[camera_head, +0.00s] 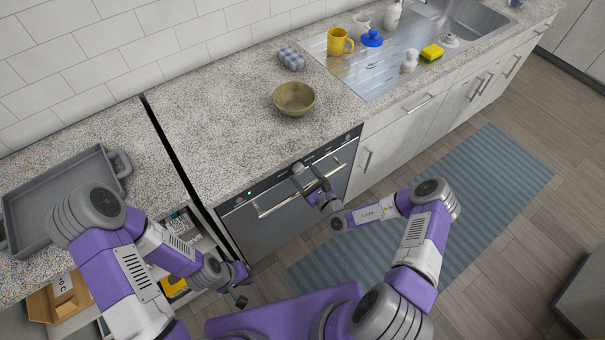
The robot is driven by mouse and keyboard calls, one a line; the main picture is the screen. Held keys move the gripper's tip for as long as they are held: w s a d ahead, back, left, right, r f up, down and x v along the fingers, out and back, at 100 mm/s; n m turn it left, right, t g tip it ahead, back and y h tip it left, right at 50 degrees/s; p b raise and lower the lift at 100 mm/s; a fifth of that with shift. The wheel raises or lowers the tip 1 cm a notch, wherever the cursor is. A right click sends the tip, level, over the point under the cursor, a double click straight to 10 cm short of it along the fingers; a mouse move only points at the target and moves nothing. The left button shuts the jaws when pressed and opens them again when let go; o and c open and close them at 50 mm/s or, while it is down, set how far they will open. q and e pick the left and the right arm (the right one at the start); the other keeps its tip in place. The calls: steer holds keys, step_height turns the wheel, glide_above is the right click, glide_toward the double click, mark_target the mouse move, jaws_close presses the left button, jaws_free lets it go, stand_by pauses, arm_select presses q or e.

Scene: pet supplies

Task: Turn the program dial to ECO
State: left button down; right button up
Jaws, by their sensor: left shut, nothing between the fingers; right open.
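The dishwasher (272,229) stands under the counter, its dark control panel (237,198) along the top edge of its front. A small green light shows on the panel's left part. The program dial (297,167) appears as a small grey knob near the middle of the panel; its markings are too small to read. My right gripper (306,181) is open, right at the dial and in front of the door handle. I cannot tell whether its fingers touch the dial. My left gripper (241,300) is shut and empty, low in front of the cabinet left of the dishwasher.
The dishwasher handle (270,211) sticks out below the panel. A bowl (294,98) and a folded checked cloth (292,59) lie on the counter above. A grey tray (50,216) is at the left. A striped mat (480,190) covers the floor at right.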

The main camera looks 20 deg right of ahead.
steer(key=shift+w+a, duration=0.25)
steer(key=shift+w, duration=0.3)
steer(key=c, duration=1.1)
steer(key=shift+o, duration=0.2)
